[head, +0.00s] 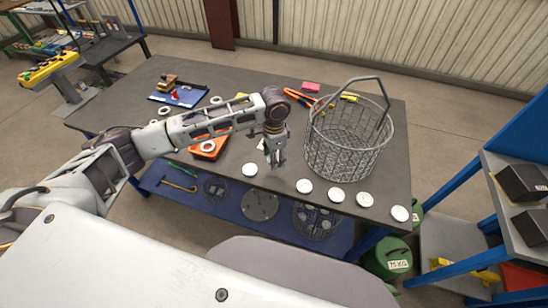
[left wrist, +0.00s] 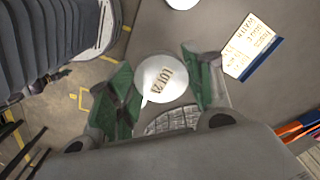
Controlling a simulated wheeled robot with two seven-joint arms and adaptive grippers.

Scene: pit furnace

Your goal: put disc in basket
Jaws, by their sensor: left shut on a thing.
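My left gripper (head: 275,160) is over the front part of the dark table, left of the wire basket. In the left wrist view its green-padded fingers (left wrist: 160,88) are shut on a white disc (left wrist: 163,77) marked "LOT 21". This held disc is hard to make out in the head view. The wire basket (head: 346,150), with a raised handle, stands upright on the table; I see no disc clearly inside it. Several white discs lie flat along the table's front edge, among them one left of the gripper (head: 250,169) and one below the basket (head: 304,186). My right gripper is not in view.
An orange tray (head: 210,147) and a blue mat with tools (head: 178,96) lie to the left. A printed card (left wrist: 250,46) lies beside the gripper. A blue-framed shelf (head: 515,175) stands at right.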

